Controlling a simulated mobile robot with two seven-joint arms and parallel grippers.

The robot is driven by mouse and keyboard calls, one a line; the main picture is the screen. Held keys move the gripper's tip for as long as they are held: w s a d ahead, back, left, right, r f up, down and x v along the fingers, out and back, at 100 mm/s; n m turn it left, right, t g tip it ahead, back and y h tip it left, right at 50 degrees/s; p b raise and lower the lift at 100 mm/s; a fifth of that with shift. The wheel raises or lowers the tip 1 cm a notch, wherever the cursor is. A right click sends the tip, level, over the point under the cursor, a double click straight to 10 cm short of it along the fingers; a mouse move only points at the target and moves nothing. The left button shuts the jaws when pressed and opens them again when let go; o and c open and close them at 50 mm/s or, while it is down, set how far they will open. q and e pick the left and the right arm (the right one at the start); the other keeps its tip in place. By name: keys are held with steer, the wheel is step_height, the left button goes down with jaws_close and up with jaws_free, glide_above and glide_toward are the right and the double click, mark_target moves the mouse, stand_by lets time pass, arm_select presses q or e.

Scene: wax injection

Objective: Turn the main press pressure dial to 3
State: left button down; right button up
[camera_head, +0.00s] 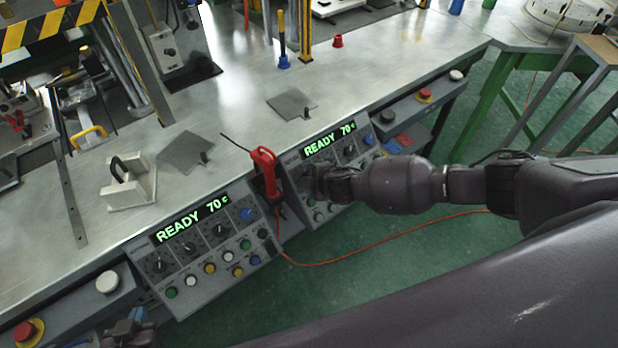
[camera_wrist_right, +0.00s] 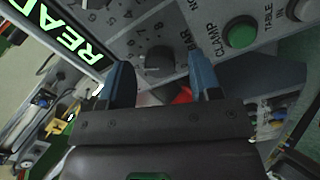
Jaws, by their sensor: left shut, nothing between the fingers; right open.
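A black dial (camera_wrist_right: 160,60), marked BAR with numbers around it, sits on a grey control panel in the right wrist view. My right gripper (camera_wrist_right: 160,68) is open, with its blue fingertips on either side of that dial. I cannot tell if they touch it. In the head view, my right arm reaches the right control panel (camera_head: 335,160), and my wrist hides part of its dials. The left control panel (camera_head: 200,240) also has black dials and a READY 70 c display. My left gripper (camera_head: 130,318) is shut and empty at the bottom left.
A red-handled tool (camera_head: 264,162) hangs between the two panels, with an orange cable running across the green floor. A green CLAMP button (camera_wrist_right: 240,36) is close to my right finger. Red stop buttons (camera_head: 424,95) sit at the bench front. The metal tabletop (camera_head: 235,110) is partly clear.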

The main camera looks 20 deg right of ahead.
arm_select(q)
steer(key=shift+w, duration=0.1)
arm_select(e)
steer(key=shift+w+a+f, duration=0.15)
steer(key=shift+w+f, duration=0.2)
steer(key=shift+w, duration=0.05)
steer(key=shift+c, duration=0.2)
steer(key=c, duration=0.9)
arm_select(q)
steer(key=shift+r, duration=0.1)
